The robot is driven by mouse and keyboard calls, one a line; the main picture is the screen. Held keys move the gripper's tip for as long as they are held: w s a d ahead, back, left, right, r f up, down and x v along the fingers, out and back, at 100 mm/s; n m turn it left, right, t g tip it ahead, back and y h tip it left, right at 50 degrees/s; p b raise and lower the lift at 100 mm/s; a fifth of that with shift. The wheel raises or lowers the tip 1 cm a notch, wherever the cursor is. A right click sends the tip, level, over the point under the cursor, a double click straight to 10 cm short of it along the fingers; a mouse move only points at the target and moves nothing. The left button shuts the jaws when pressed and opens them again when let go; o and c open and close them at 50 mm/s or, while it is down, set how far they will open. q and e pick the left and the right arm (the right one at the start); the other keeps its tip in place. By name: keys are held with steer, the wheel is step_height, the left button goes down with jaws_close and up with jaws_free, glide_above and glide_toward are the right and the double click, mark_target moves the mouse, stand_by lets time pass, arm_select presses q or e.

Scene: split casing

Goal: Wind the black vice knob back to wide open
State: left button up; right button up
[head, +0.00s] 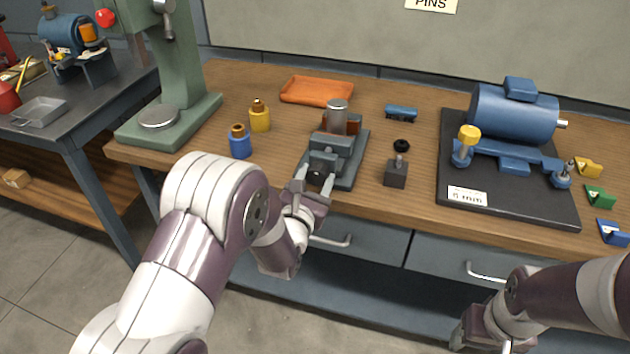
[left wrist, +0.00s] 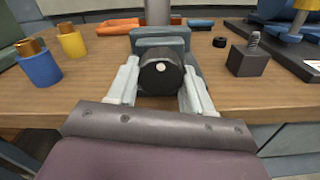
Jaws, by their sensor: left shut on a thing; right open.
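The grey-green vice (head: 345,157) stands near the front edge of the wooden bench, with a grey metal cylinder (head: 337,118) and an orange-brown part (head: 355,124) at its jaws. The black vice knob (left wrist: 160,76) faces my left wrist camera and has a small pale dot near its middle. My left gripper (head: 314,181) is at the front of the vice, with one finger on each side of the knob, shut on it. My right gripper (head: 484,335) is at the lower right, in front of the drawers, open and away from the vice.
A blue bottle (head: 240,142) and a yellow bottle (head: 259,116) stand left of the vice. A dark block with a screw (head: 396,171) and a black ring (head: 401,145) lie to its right. An orange tray (head: 317,91) lies behind. A blue motor (head: 513,112) sits on a dark plate.

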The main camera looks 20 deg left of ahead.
stand_by(0.5)
arm_select(q)
steer(key=o, duration=1)
steer(key=shift+o, duration=0.2)
steer(key=shift+s, duration=0.15)
steer(key=s, duration=1.2)
steer(key=shift+s+a, duration=0.15)
steer(key=shift+s, duration=0.1)
